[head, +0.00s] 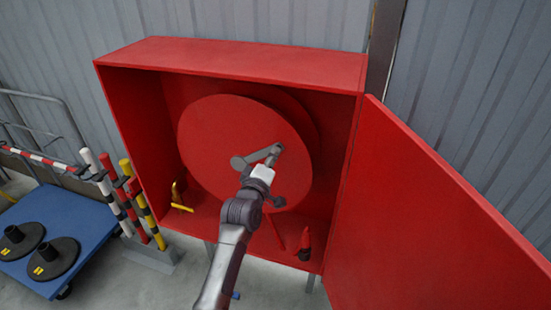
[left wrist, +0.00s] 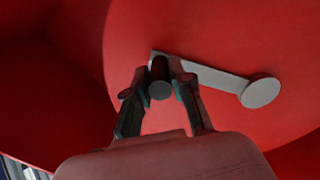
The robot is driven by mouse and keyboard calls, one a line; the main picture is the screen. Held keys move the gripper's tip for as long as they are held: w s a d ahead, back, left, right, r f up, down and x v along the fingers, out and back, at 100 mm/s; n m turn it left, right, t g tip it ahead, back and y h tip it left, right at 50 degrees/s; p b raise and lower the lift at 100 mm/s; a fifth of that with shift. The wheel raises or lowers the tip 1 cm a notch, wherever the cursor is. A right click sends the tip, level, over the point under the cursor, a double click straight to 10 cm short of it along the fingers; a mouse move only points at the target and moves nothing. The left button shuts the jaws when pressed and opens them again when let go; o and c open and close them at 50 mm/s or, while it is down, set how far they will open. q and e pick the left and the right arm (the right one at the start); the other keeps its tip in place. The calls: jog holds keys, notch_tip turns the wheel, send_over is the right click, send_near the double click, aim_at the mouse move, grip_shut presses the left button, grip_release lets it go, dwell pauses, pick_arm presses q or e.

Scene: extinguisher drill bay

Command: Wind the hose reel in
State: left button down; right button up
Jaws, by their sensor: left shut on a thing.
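The red hose reel (head: 222,125) is a large disc inside an open red cabinet (head: 230,60). A grey crank arm (head: 250,158) with a round hub is on its front; the crank also shows in the left wrist view (left wrist: 215,78). My left gripper (head: 272,156) is at the crank's outer end. In the left wrist view its fingers (left wrist: 160,86) are shut on the dark crank handle (left wrist: 160,70), one finger on each side. My forearm hides the lower part of the reel in the head view. My right gripper is not in view.
The cabinet door (head: 425,220) stands open at the right. A yellow lever (head: 180,197) and a small red and black nozzle-like part (head: 304,243) are low in the cabinet. Striped posts (head: 143,203) and a blue cart (head: 60,225) with black bases stand at the left.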

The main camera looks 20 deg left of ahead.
pick_arm(q)
jog(key=shift+a, duration=0.1)
dwell(0.3)
jog(key=c, duration=1)
grip_release()
jog(key=s, duration=1.2)
jog(key=shift+a, duration=0.2)
